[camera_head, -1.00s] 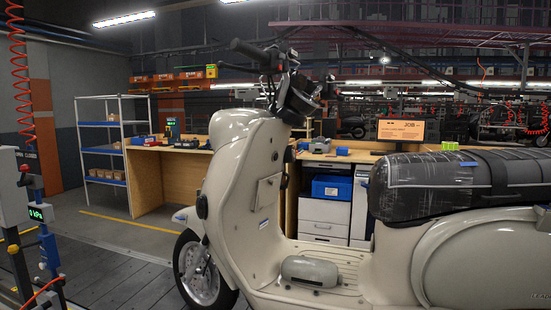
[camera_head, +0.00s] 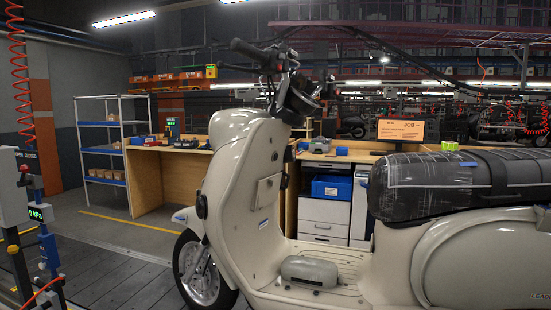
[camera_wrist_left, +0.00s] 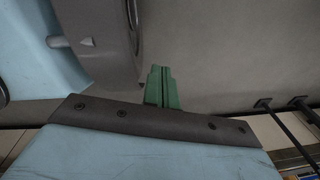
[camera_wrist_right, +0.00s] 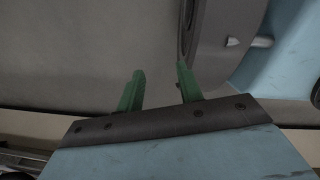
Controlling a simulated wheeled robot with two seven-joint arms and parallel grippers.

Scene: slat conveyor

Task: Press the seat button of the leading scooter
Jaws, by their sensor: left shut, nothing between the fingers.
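A cream scooter (camera_head: 235,165) fills the middle and right of the head view, its front wheel to the left. Its long dark seat (camera_head: 425,188) is partly wrapped in clear film. I cannot tell for certain which detail is the seat button; a small dark spot (camera_head: 275,156) shows on the inner leg shield above a square panel (camera_head: 268,191). Neither gripper shows in the head view. In the left wrist view my left gripper (camera_wrist_left: 162,72) has its green fingers together and empty. In the right wrist view my right gripper (camera_wrist_right: 160,68) has its fingers apart with nothing between them.
A grey rounded object (camera_head: 309,270) lies on the footboard. Behind the scooter stand a wooden workbench (camera_head: 160,182), a shelf rack (camera_head: 102,150) and an orange job screen (camera_head: 401,131). A post with a gauge (camera_head: 40,213) stands at left. Open floor lies before the bench.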

